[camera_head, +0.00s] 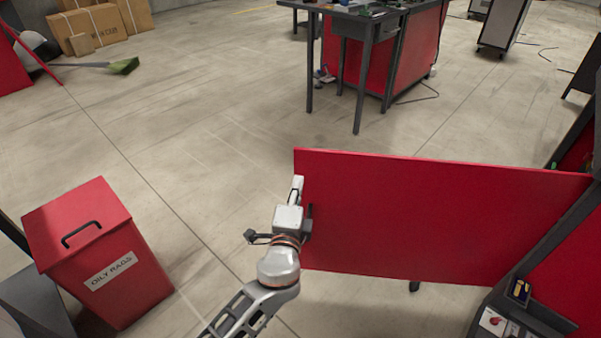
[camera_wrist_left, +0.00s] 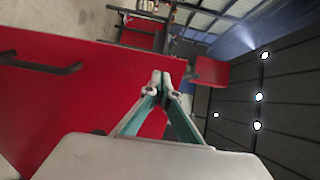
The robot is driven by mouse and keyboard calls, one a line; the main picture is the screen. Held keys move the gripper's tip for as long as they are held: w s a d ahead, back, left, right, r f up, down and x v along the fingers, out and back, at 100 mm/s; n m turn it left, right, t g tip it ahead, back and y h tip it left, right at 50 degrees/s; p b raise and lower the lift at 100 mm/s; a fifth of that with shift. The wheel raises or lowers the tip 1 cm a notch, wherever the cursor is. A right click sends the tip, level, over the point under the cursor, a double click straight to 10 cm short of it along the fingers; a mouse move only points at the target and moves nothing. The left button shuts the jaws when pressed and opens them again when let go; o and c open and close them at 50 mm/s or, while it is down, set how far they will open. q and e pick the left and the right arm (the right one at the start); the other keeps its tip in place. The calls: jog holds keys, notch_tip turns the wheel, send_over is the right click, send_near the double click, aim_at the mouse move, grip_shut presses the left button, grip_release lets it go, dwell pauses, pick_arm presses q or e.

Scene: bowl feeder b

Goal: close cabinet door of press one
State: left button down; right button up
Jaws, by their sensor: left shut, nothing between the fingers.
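The red cabinet door (camera_head: 430,215) stands swung open in the head view, reaching left from the dark press frame (camera_head: 548,245) at the right. My left gripper (camera_head: 297,184) is at the door's free left edge, with its fingers shut and empty. I cannot tell whether it touches the door. In the left wrist view the shut fingertips (camera_wrist_left: 161,78) show against a large red panel (camera_wrist_left: 95,100), which looks like the door. A black bar handle (camera_wrist_left: 40,66) is on that panel. My right gripper is not in view.
A red oily-rags bin (camera_head: 120,275) stands on the floor at the lower left. A dark workbench (camera_head: 350,20) with a red cabinet is at the back. Cardboard boxes (camera_head: 100,28) lie at the far left. The floor between bin, bench and door is clear.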

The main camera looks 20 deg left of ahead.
aim_at(302, 165)
pick_arm(q)
jog(key=x, duration=0.4)
jog(key=shift+f, duration=0.15)
jog(key=shift+w+a, duration=0.15)
jog(key=shift+w, duration=0.3)
